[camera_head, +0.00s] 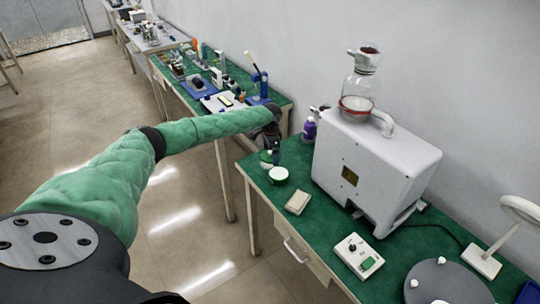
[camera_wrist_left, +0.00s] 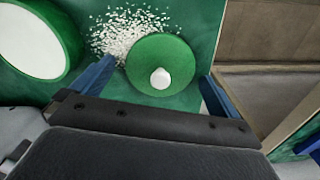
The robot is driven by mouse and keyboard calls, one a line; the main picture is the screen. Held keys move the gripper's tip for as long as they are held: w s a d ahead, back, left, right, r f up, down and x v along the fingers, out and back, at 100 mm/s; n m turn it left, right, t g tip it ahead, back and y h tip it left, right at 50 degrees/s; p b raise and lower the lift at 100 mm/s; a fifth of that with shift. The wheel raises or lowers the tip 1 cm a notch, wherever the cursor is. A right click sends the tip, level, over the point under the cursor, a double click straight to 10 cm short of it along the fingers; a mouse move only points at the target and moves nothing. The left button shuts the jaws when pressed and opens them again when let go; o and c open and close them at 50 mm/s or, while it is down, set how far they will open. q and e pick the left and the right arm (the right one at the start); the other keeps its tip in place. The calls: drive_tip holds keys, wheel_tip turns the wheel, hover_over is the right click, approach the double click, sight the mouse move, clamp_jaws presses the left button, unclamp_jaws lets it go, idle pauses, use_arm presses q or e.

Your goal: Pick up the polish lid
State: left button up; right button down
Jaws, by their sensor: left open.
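The polish lid is a green disc with a white knob, lying on the green bench top. It shows in the left wrist view (camera_wrist_left: 172,50) and, small and partly hidden, in the head view (camera_head: 265,157). My left gripper (camera_wrist_left: 157,76) is open, with its blue fingers apart on either side of the lid and nothing held. In the head view my left gripper (camera_head: 275,147) is over the bench's near left corner, beside the lid. Whether the fingers touch the lid I cannot tell. My right gripper is not in view.
A green-rimmed pot with a white top (camera_head: 278,175) is close to the lid. White granules (camera_wrist_left: 118,32) lie beside the lid. The bench edge is close on the right in the wrist view. A beige block (camera_head: 298,202), purple bottle (camera_head: 309,129) and large white machine (camera_head: 372,170) stand nearby.

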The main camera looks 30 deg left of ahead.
use_arm(q)
drive_tip(key=shift+f, duration=0.15)
drive_tip(key=shift+c, duration=0.2)
drive_tip(key=c, duration=1)
drive_tip(key=shift+o, duration=0.2)
